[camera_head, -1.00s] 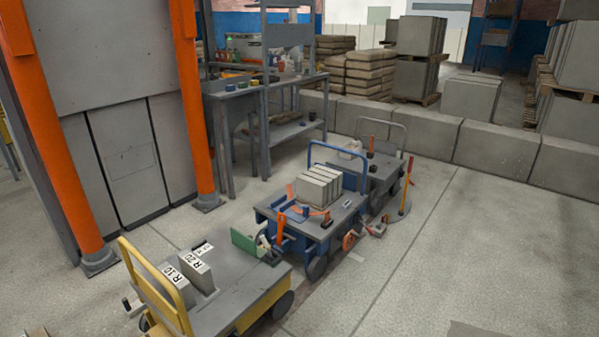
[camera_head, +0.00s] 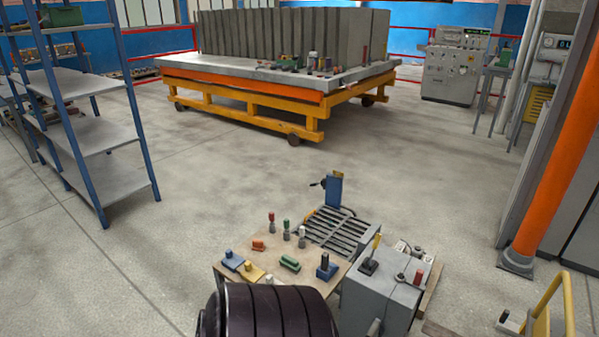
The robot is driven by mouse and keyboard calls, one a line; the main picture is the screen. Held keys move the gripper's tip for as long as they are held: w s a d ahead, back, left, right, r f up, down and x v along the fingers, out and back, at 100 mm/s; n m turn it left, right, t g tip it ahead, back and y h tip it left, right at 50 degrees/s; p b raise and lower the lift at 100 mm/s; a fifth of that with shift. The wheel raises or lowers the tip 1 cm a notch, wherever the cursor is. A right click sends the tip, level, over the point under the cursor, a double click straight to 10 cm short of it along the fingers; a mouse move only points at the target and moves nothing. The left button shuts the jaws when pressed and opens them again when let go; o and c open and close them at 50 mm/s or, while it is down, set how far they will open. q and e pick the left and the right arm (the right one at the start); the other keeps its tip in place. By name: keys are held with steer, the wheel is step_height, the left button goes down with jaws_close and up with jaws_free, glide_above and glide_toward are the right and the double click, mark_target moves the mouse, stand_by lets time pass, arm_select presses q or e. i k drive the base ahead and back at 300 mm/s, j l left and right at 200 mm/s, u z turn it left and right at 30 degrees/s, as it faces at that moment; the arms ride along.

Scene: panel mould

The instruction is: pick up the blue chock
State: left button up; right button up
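Two blue pieces stand on a light wooden board (camera_head: 231,285) at the bottom middle. One is a low blue block with a knob on top (camera_head: 232,262), at the board's left edge. The other is a blue block with a dark upright peg (camera_head: 327,268), at the board's right side. I cannot tell for certain which is the blue chock. The front part of the board is hidden. Neither of my grippers shows in the view.
Beside the blue pieces are a yellow piece (camera_head: 250,271), a green one (camera_head: 290,263) and several small pegs. A slotted metal grate (camera_head: 338,232) and a grey box (camera_head: 375,300) adjoin the board. Open floor (camera_head: 215,190) lies behind, towards a yellow trolley (camera_head: 240,108).

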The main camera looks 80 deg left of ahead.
mark_target(327, 270)
steer(key=u, duration=2.3)
